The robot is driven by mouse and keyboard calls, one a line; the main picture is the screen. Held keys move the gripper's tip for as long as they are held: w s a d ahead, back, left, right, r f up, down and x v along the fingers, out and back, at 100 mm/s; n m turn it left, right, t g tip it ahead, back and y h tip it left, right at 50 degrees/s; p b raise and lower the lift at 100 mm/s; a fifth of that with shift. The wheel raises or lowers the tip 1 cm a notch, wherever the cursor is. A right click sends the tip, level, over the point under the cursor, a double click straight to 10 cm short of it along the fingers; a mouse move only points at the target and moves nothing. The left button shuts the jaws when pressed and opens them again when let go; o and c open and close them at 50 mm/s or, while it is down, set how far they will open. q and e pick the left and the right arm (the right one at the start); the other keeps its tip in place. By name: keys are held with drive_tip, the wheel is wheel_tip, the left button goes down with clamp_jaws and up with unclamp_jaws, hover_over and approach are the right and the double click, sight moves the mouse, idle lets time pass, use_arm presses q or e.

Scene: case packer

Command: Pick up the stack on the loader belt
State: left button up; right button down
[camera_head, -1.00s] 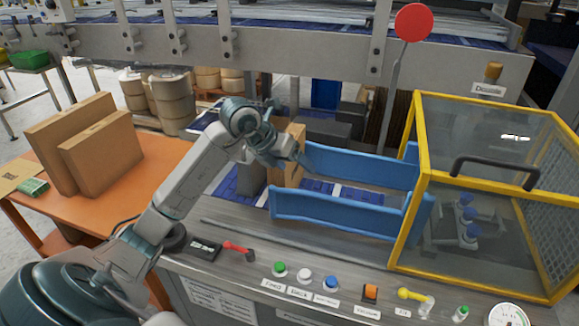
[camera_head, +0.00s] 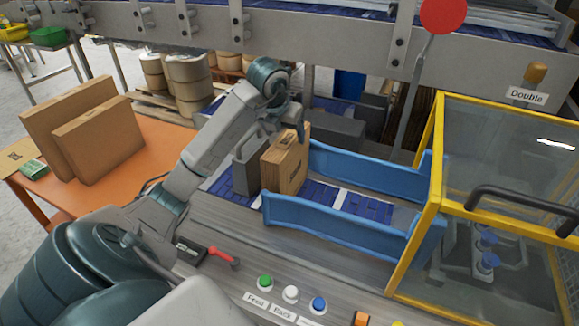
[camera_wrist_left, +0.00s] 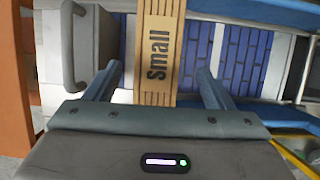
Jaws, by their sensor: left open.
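The stack (camera_head: 287,163) is a block of thin brown cardboard layers standing upright on the blue loader belt (camera_head: 325,197). It is between a grey upright plate (camera_head: 250,165) and the open ends of two blue guide rails. In the left wrist view its striped top edge (camera_wrist_left: 160,45) reads "Small". My left gripper (camera_head: 290,122) is over the top of the stack, pointing down and open. In the left wrist view its fingers are spread, with the stack's edge showing between them and gaps on both sides. I cannot tell how far down they reach. My right gripper is out of view.
Blue guide rails (camera_head: 335,225) flank the belt on the right, leading to a yellow-framed clear guard (camera_head: 510,150). Several buttons and a red-handled lever (camera_head: 222,256) are on the front panel. Brown cartons (camera_head: 100,140) stand on an orange table at left. A conveyor frame crosses behind.

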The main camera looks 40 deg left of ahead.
sight(287, 139)
use_arm(q)
drive_tip(key=shift+w+a+f, duration=0.1)
drive_tip(key=shift+w+f, duration=0.05)
drive_tip(key=shift+f, duration=0.3)
drive_tip(key=shift+w+f, duration=0.4)
drive_tip(key=shift+f, duration=0.15)
drive_tip(key=x, duration=0.1)
drive_tip(key=p+x, duration=0.2)
drive_tip(key=x, duration=0.1)
drive_tip(key=shift+a+r, duration=0.1)
drive_tip(key=shift+a, duration=0.15)
drive_tip(key=shift+w+f, duration=0.25)
drive_tip(key=shift+f, duration=0.15)
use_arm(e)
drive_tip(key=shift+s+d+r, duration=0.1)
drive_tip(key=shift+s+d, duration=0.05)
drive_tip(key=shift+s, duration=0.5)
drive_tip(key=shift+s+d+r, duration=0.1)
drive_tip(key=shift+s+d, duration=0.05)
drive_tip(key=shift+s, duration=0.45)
use_arm(q)
drive_tip(key=shift+f+b, duration=0.2)
drive_tip(key=shift+b, duration=0.1)
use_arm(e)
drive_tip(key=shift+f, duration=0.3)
use_arm(q)
clamp_jaws()
